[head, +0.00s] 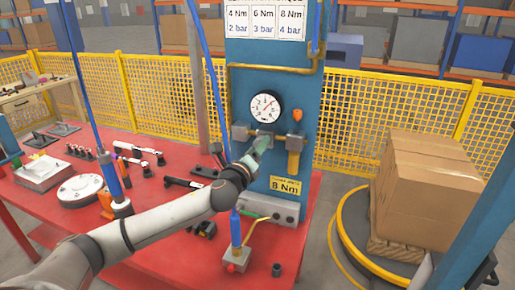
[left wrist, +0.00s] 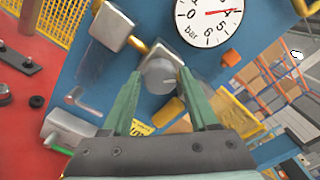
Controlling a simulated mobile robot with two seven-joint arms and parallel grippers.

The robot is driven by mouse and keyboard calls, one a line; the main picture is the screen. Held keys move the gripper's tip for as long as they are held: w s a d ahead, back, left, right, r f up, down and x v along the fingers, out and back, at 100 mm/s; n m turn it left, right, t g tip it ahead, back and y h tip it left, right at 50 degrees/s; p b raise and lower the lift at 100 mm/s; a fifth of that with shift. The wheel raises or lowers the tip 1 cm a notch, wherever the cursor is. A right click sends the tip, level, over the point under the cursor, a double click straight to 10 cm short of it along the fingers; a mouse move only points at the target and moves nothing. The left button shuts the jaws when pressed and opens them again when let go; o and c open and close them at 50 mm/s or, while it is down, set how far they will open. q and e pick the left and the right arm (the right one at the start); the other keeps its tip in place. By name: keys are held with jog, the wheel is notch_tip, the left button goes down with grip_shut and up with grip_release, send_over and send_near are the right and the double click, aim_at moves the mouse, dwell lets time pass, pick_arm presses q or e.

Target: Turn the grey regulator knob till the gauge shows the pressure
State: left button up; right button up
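The grey regulator knob (left wrist: 161,76) sits on the blue panel below the gauge. In the left wrist view my left gripper (left wrist: 160,80) has its green fingers on both sides of the knob, which fills the gap at the tips. In the head view this gripper (head: 260,145) reaches the panel just under the gauge, and its fingers hide the knob. The round white gauge (head: 265,107) has a red needle pointing up and right, near 4; the dial also shows in the left wrist view (left wrist: 212,22). My right gripper is not in view.
A yellow card (head: 285,185) reads 8 Nm. The chart (head: 264,20) above pairs 4, 6 and 8 Nm with 2, 3 and 4 bar. The red table (head: 150,232) holds tools and fittings. A cardboard box (head: 432,190) stands on a round platform at right.

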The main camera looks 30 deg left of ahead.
pick_arm(q)
jog(key=o, duration=0.3)
jog(key=b+v, duration=0.2)
jog(key=v, duration=1)
jog(key=shift+s, duration=0.3)
jog(key=shift+f, duration=0.1)
